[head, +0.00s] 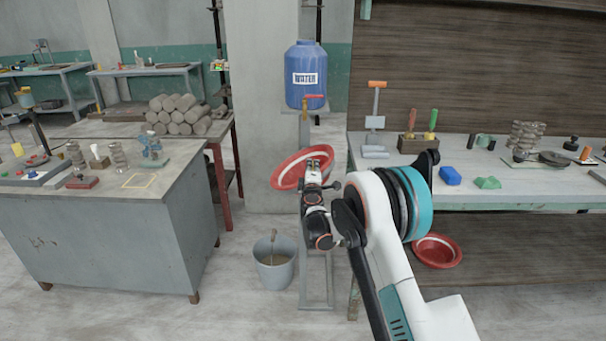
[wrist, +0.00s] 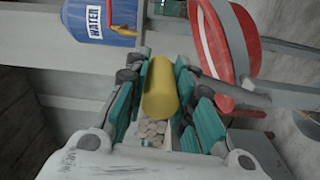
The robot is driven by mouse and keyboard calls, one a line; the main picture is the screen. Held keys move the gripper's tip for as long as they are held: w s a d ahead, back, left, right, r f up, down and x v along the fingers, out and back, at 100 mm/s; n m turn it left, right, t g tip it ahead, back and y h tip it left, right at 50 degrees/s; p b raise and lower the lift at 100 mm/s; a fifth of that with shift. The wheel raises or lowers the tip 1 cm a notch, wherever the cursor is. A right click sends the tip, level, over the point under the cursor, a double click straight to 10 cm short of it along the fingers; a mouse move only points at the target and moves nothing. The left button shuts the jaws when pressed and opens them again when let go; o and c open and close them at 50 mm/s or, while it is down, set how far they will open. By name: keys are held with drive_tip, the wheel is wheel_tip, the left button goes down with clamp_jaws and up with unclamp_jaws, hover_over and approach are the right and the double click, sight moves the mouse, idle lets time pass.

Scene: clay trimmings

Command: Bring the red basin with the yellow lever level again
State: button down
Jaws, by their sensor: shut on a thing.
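The red basin (head: 286,176) with a white band sits on a grey stand (head: 317,270) below the water tank. In the head view it is tilted, left side lower and right side higher. It also shows at the upper right of the wrist view (wrist: 222,45). The thick yellow lever (wrist: 161,90) lies between my gripper's teal finger pads in the wrist view. My gripper (head: 314,166) is shut on it, in front of the basin. In the head view my gripper hides the lever and part of the basin.
A blue water tank (head: 306,75) with a red-handled tap stands above the basin. A grey bucket (head: 275,265) is on the floor to the left. Another red basin (head: 437,251) lies under the right workbench (head: 540,200). A grey cabinet (head: 110,240) stands left.

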drive_tip(key=d+f+m+b, duration=0.1)
drive_tip(key=d+f+m, duration=0.2)
drive_tip(key=d, duration=0.4)
drive_tip(key=shift+s+d+f+m, duration=0.2)
drive_tip(key=shift+f+m, duration=0.2)
drive_tip(key=shift+m, duration=0.2)
drive_tip(key=c, duration=1.3)
unclamp_jaws()
drive_tip(key=shift+d+f, duration=0.1)
drive_tip(key=shift+c, duration=0.2)
drive_tip(key=s, duration=1.2)
drive_tip(key=shift+a, duration=0.25)
